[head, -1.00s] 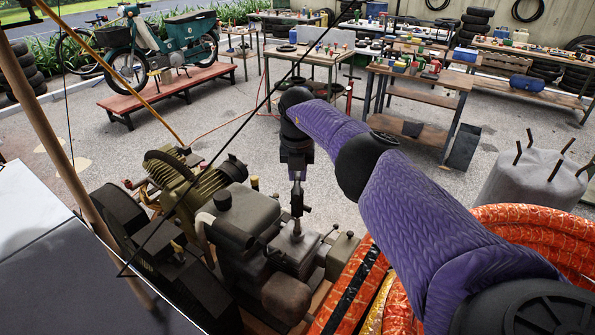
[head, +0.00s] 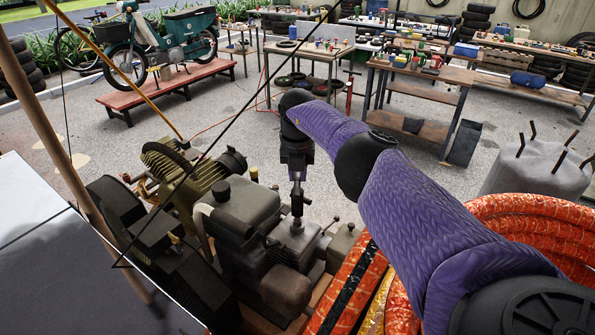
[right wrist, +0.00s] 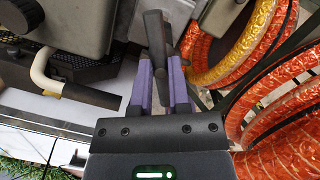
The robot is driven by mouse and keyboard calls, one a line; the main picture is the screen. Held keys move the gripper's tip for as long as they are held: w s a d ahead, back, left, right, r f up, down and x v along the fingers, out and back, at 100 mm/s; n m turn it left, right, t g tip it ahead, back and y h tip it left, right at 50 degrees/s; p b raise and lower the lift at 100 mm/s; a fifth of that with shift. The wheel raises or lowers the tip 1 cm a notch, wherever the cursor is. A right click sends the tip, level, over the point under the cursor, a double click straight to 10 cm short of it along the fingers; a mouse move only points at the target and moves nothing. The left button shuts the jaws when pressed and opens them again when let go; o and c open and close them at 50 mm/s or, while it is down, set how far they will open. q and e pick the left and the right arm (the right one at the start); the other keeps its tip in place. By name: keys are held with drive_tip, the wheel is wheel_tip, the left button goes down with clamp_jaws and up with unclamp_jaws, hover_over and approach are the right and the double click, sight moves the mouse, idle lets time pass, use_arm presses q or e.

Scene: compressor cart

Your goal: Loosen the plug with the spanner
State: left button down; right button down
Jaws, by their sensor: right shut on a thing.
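My right gripper (head: 297,178) points down over the engine block of the compressor cart (head: 245,205). In the right wrist view its two purple fingers (right wrist: 162,88) are closed on a dark grey bar, which looks like the handle of the spanner (right wrist: 154,35). The bar sticks out past the fingertips, beside the grey machine housing. In the head view a dark piece (head: 297,205) runs down below the gripper to the top of the block; whether it touches a plug I cannot tell. I cannot make out the plug in either view. My left gripper does not show.
Orange ribbed hoses (head: 530,215) lie coiled at the right, close to my arm. A pole (head: 75,150) and cables cross the left side. Workbenches (head: 420,80) stand behind, with open gravel floor before them. A grey drum with rods (head: 535,170) stands at the right.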

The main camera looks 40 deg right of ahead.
drive_tip(key=shift+f+b, duration=1.3)
drive_tip(key=shift+f, duration=0.5)
drive_tip(key=shift+n+b, duration=0.35)
drive_tip(key=shift+n, duration=0.85)
drive_tip(key=shift+r, duration=0.1)
drive_tip(key=n+b, duration=0.1)
drive_tip(key=n, duration=0.1)
drive_tip(key=shift+a+n+y, duration=0.1)
drive_tip(key=shift+n+y, duration=0.2)
drive_tip(key=shift+n, duration=0.1)
drive_tip(key=shift+n+b, duration=0.5)
drive_tip(key=shift+n, duration=1)
